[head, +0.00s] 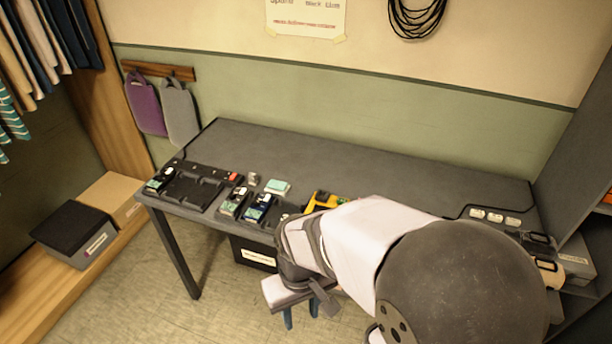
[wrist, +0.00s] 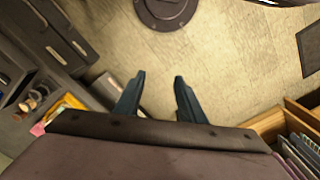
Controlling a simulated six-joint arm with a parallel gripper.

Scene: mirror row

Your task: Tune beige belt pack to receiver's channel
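A beige item (head: 549,273), which looks like the beige belt pack, lies at the right end of the dark table (head: 340,160). My arm partly hides it, and its display and channel cannot be read. A grey box with a label (head: 576,263) sits just right of it; I cannot tell whether it is the receiver. My gripper (head: 301,313) hangs in front of the table's front edge, over the floor and far left of the beige item. In the wrist view its two blue fingers (wrist: 159,85) are apart, with only floor between them.
A dark tray (head: 190,188) and several small packs, including a dark blue one (head: 260,208), stand at the table's left. A yellow item (head: 325,200) lies near the middle. Three white pieces (head: 495,217) lie at the right. The table's back middle is clear. A shelf unit (head: 580,150) borders the right.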

